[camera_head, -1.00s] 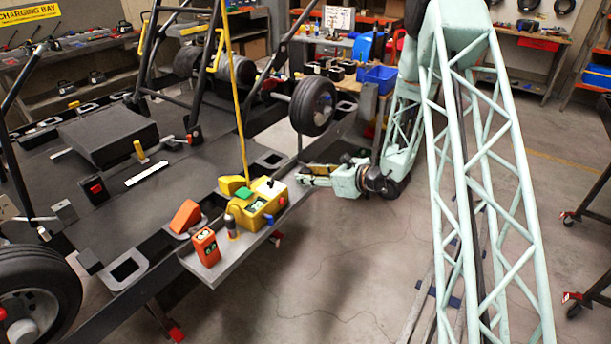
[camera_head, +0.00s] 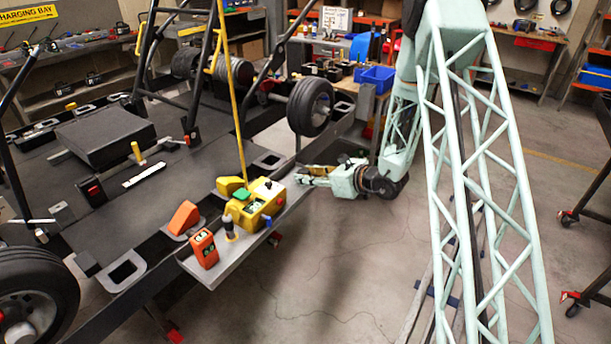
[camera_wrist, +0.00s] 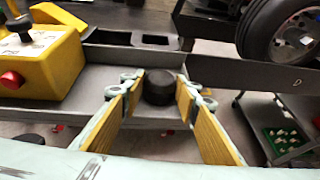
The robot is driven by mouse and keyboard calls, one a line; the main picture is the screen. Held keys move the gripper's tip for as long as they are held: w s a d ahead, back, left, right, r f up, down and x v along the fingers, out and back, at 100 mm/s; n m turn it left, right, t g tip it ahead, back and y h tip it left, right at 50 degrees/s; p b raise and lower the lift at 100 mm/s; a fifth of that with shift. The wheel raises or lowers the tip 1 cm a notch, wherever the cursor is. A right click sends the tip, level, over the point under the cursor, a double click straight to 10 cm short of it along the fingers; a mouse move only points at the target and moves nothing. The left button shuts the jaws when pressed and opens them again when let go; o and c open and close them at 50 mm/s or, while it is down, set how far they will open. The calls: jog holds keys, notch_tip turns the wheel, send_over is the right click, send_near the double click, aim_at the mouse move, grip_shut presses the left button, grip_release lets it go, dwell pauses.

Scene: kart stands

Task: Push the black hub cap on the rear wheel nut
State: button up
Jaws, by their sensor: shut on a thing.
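The black hub cap (camera_wrist: 160,87) is a short dark cylinder between the yellow-padded fingers of my gripper (camera_wrist: 158,95) in the wrist view. The gripper is shut on it, above or at the grey side shelf; I cannot tell whether the cap touches the shelf. In the head view my gripper (camera_head: 303,176) is at the far end of the shelf, and the cap is not discernible there. A kart wheel (camera_head: 311,107) stands beyond the gripper; it also shows at the upper right of the wrist view (camera_wrist: 254,35). Another wheel (camera_head: 35,300) is at the lower left, with a red part at its hub.
The grey shelf (camera_head: 207,272) carries a yellow control box (camera_head: 262,205) and an orange device (camera_head: 203,248). A yellow upright pole (camera_head: 236,100) rises by the box. The dark kart frame runs alongside. Open floor lies to the right of the shelf.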

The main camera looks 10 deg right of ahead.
aim_at(307, 172)
jog(key=shift+r, duration=0.15)
jog(key=shift+r+p, duration=0.45)
jog(key=shift+r, duration=1.15)
jog(key=s+d+r+p, duration=0.1)
jog(key=s+d, duration=0.7)
jog(key=s, duration=0.5)
jog(key=shift+s+d+r, duration=0.25)
jog(key=shift+s, duration=0.05)
jog(key=shift+w, duration=0.1)
